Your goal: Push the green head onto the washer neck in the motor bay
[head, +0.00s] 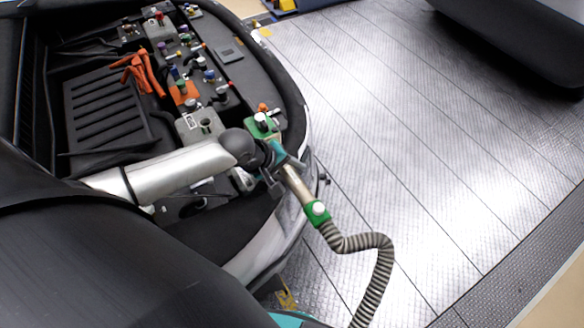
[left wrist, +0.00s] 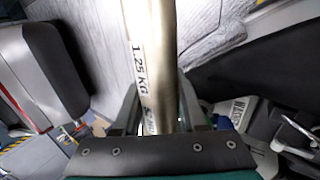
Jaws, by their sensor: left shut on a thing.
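My left gripper (head: 275,170) is shut on a metal filling wand (head: 298,187) at the front edge of the motor bay. In the left wrist view the wand (left wrist: 150,60) runs between the fingers and is marked "1.25 KG". A green head (head: 262,124) with a white knob shows just beyond the gripper, in line with the wand. In the left wrist view a label (left wrist: 237,113) reads in part like "WASHER". My right gripper is not in view.
A ribbed hose (head: 385,262) hangs from a green collar (head: 318,212) at the wand's near end. The bay holds a black ribbed cover (head: 103,105), an orange clamp-like part (head: 140,72) and several coloured caps. The metal floor (head: 430,140) at the right is clear.

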